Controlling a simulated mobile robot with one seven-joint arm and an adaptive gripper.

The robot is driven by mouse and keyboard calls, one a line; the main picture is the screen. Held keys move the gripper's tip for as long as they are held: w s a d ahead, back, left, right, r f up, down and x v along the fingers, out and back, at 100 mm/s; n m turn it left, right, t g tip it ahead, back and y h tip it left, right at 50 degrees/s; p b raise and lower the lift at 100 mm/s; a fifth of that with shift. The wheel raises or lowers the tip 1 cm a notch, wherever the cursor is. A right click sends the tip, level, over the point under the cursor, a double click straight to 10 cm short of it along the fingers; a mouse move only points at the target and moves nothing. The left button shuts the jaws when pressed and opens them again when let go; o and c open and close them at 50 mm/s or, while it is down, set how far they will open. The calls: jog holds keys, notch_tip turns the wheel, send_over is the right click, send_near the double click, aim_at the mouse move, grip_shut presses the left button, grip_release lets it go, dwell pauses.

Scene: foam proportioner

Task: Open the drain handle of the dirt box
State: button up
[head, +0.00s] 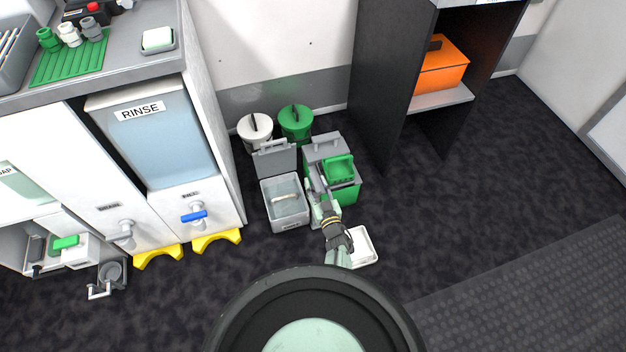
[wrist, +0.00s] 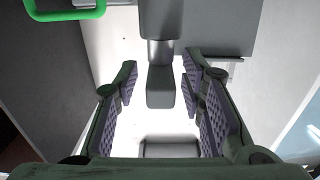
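In the wrist view a dark grey lever (wrist: 160,92) hangs down from a grey part above. My gripper (wrist: 160,76) is open, with its padded fingers spread on both sides of the lever and gaps showing between. In the head view my gripper (head: 320,188) is at the left side of a grey-and-green box (head: 348,190), right of an open grey bin (head: 287,222). No label shows which of these is the dirt box. My arm hides the lever in the head view. A green loop (wrist: 66,14) shows at the upper left of the wrist view.
A white tray (head: 366,250) lies on the floor by my arm. White (head: 255,131) and green (head: 296,124) lidded buckets stand behind. The RINSE cabinet (head: 184,100) is left, a dark shelf (head: 382,80) right. Carpet at the right is clear.

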aim_at(313, 177)
jog(key=shift+b+x, duration=0.4)
jog(key=shift+x, duration=1.35)
grip_shut()
